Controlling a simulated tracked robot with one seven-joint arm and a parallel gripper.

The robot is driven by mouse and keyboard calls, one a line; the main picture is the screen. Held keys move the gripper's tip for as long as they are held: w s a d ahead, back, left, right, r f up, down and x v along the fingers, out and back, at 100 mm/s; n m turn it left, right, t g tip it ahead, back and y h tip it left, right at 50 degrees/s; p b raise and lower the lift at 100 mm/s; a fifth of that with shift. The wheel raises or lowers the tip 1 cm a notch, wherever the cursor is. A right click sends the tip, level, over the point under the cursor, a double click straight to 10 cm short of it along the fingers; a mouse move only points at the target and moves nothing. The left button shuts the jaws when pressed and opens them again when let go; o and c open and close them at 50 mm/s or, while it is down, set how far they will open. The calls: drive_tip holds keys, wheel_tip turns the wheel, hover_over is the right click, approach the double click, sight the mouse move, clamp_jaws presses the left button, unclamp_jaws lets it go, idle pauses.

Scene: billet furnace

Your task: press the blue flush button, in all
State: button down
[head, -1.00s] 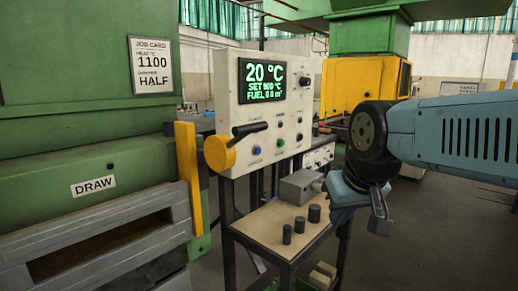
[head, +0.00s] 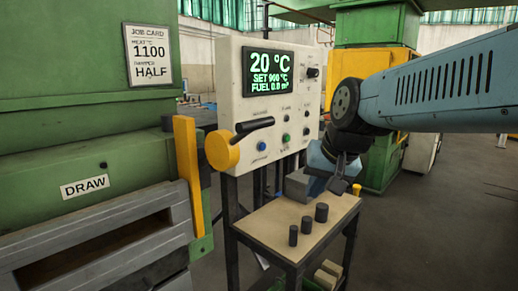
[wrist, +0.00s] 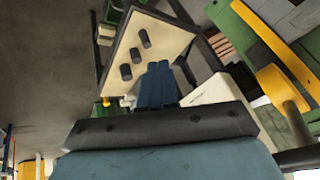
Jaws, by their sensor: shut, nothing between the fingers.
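My gripper (head: 347,180) is right of the panel, above the small table, and well apart from the button. In the wrist view my blue fingers (wrist: 157,85) are together and empty, over the table edge. The blue button cannot be made out in the wrist view.
The green furnace (head: 90,130) with a yellow upright bar (head: 189,175) stands at left. A job card (head: 148,55) reads 1100, HALF. The panel display (head: 268,73) reads 20 °C.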

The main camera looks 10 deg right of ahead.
sight(263, 147)
drive_tip(key=w+d+f+m+t+y, duration=0.1)
drive_tip(key=w+d+m, duration=0.1)
drive_tip(key=w+m, duration=0.6)
drive_tip(key=w+d+f+m+t+y, duration=0.1)
drive_tip(key=w+d+m, duration=0.2)
drive_tip(key=w, duration=1.6)
drive_tip(key=m, duration=0.4)
drive_tip(key=shift+m+t, duration=0.3)
drive_tip(key=shift+m, duration=0.1)
drive_tip(key=shift+a+f, duration=0.1)
drive_tip(key=w+a, duration=0.5)
drive_tip(key=w, duration=0.2)
drive_tip(key=shift+w+a, duration=0.1)
drive_tip(key=shift+w, duration=0.05)
drive_tip(key=shift+w+a, duration=0.2)
